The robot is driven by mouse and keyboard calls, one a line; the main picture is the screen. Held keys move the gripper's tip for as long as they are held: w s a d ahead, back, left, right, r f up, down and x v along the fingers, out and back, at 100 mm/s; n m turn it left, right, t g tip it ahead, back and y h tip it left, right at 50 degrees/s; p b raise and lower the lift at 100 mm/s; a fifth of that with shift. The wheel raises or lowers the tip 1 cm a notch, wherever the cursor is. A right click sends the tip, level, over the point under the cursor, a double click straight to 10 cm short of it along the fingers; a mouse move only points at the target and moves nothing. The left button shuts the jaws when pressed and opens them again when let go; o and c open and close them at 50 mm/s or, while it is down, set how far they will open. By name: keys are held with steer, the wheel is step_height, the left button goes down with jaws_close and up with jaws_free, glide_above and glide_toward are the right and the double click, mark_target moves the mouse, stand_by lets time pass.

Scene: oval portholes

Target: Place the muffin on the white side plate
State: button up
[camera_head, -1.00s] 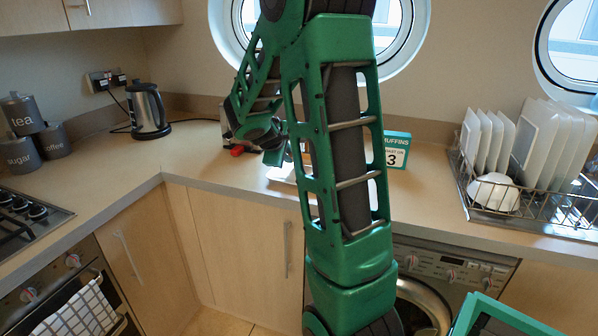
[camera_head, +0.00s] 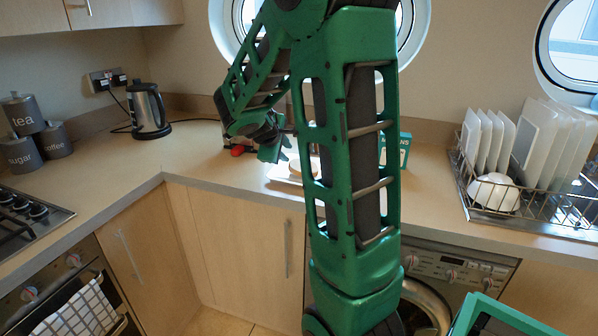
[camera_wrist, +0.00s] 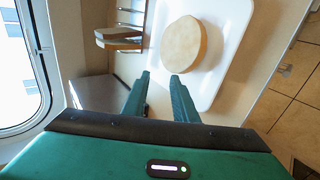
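A round, flat, tan piece that looks like the muffin (camera_wrist: 180,45) lies on a white rectangular plate with rounded corners (camera_wrist: 228,35) in the wrist view. The plate's pale edge also shows on the counter in the head view (camera_head: 284,176), partly behind my arm. My gripper (camera_wrist: 159,76) is open, with nothing between its fingers. Its tips point toward the near left edge of the plate and appear apart from the muffin. In the head view my gripper (camera_head: 275,150) is above the counter, left of the plate.
A second tan piece (camera_wrist: 119,40) sits in a wire holder left of the plate. A teal sign (camera_head: 404,149) stands behind, mostly covered by my arm. A dish rack (camera_head: 468,187) with white plates is right; a kettle (camera_head: 149,110) is left.

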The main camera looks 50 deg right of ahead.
steer(key=shift+v, duration=1.75)
step_height(320, 180, up, 8)
steer(key=a, duration=0.2)
steer(key=shift+s, duration=0.45)
steer(key=s+a+f+m+g+y, duration=0.1)
steer(key=s+a+f+m+y, duration=0.2)
steer(key=s, duration=0.6)
steer(key=s+a+f+m+g+y, duration=0.1)
steer(key=s+a+f+m+y, duration=0.2)
steer(key=s+a+f, duration=0.3)
steer(key=s+a+f+m+g+y, duration=0.2)
steer(key=s+a+f+m, duration=0.3)
steer(key=s, duration=0.7)
steer(key=shift+a+y, duration=0.7)
steer(key=shift+a, duration=0.5)
